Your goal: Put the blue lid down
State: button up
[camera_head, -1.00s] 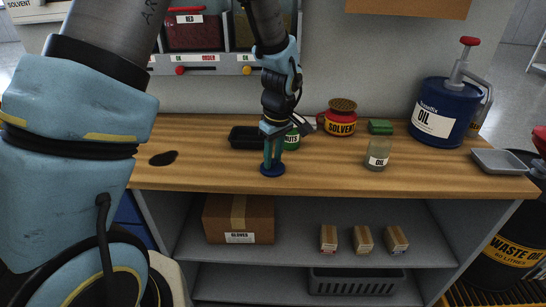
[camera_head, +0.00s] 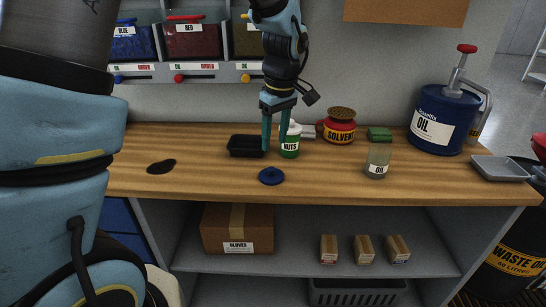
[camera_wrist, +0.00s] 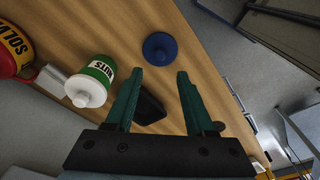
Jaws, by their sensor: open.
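The blue lid (camera_head: 271,176) lies flat on the wooden bench top near its front edge, with its small knob upward. It also shows in the wrist view (camera_wrist: 160,48), beyond my fingertips. My gripper (camera_head: 275,148) is open and empty, raised above and behind the lid. In the wrist view my two fingers (camera_wrist: 159,80) stand apart with nothing between their tips. The gripper does not touch the lid.
A green and white NUTS container (camera_head: 290,142) and a black tray (camera_head: 246,146) stand just behind the lid. A SOLVENT can (camera_head: 339,127), an OIL jar (camera_head: 377,160) and a blue oil pump (camera_head: 443,120) stand to the right. A dark stain (camera_head: 161,166) marks the bench at left.

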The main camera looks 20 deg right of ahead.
jog(key=shift+s+r, duration=0.2)
jog(key=shift+r, duration=1.45)
jog(key=s+a+f+m, duration=0.1)
jog(key=a+f+m, duration=0.1)
jog(key=a, duration=1.3)
jog(key=s+a+f+m, duration=0.1)
jog(key=a+f+m, duration=0.1)
jog(key=a, duration=1.3)
jog(key=shift+s+a+f+m+h, duration=0.25)
jog(key=shift+a+f+m+h, duration=0.1)
jog(key=shift+m, duration=0.25)
